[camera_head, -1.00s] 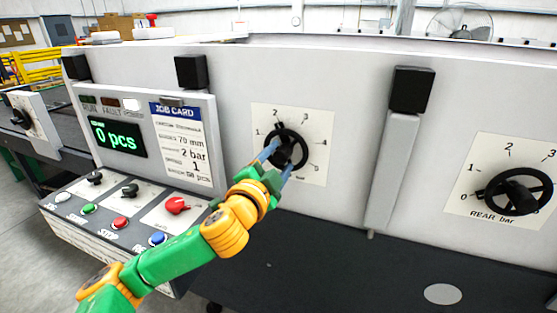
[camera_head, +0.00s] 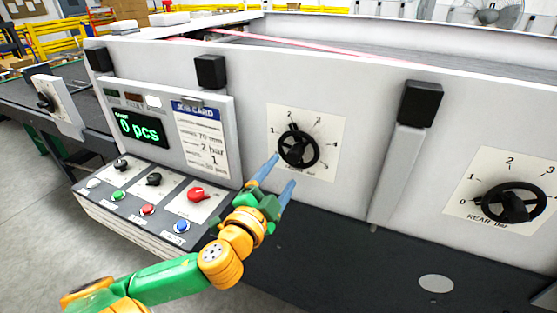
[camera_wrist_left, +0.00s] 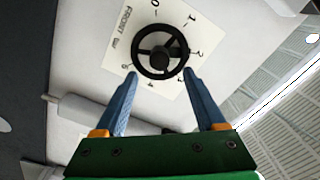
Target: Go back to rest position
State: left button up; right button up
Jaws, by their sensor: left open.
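My left gripper (camera_head: 276,177) is open and empty, in front of the machine's panel. Its two blue fingers stand apart, just below and left of the black front handwheel (camera_head: 298,149). The handwheel sits on a white dial plate with numbers and is clear of the fingers. In the left wrist view the front handwheel (camera_wrist_left: 160,52) shows beyond the open fingertips (camera_wrist_left: 160,77), with nothing between them. My right gripper is in no view.
A rear handwheel (camera_head: 514,203) is at the right. At the left are a display reading 0 pcs (camera_head: 142,124), a job card (camera_head: 202,137) and a control box with a red knob (camera_head: 196,195) and coloured buttons. Black blocks (camera_head: 420,102) stick out along the panel.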

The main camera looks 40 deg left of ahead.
pick_arm(q)
jog(key=shift+s+d, duration=0.1)
jog(key=shift+s, duration=0.25)
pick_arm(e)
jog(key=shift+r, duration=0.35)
